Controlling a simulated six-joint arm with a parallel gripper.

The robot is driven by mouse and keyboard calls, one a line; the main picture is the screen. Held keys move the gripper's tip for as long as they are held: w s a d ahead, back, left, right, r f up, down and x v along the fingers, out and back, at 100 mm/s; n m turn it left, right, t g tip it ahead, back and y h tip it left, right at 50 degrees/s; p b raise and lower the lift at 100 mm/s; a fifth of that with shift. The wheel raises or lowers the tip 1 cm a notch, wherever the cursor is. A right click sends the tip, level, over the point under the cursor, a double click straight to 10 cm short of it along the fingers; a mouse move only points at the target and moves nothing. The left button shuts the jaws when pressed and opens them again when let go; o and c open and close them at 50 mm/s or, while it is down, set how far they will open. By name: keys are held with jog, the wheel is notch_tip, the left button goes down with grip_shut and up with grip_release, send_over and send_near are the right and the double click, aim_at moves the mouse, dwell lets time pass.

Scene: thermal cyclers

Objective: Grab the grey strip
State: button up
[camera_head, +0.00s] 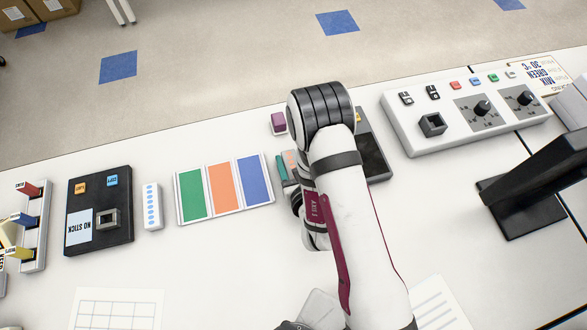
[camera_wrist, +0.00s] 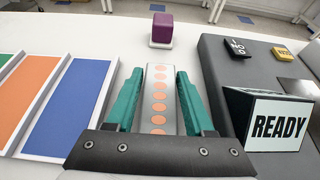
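The grey strip (camera_wrist: 160,88) has a row of orange dots along its top and lies between the two teal fingers of my gripper (camera_wrist: 160,75) in the wrist view. One finger is on each side of it, with narrow gaps showing between fingers and strip, so the gripper looks open around it. The strip's near end is hidden by the dark gripper body. In the head view my arm covers most of this spot; part of a teal finger of my gripper (camera_head: 282,168) shows left of the arm.
A black device with a READY screen (camera_wrist: 279,122) stands close right of the fingers. A purple block (camera_wrist: 162,28) is just beyond the strip. A green, orange and blue panel (camera_head: 224,187) lies left. A blue-dotted white strip (camera_head: 152,206) and a NO STICK device (camera_head: 100,210) are farther left.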

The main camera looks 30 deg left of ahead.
grip_shut()
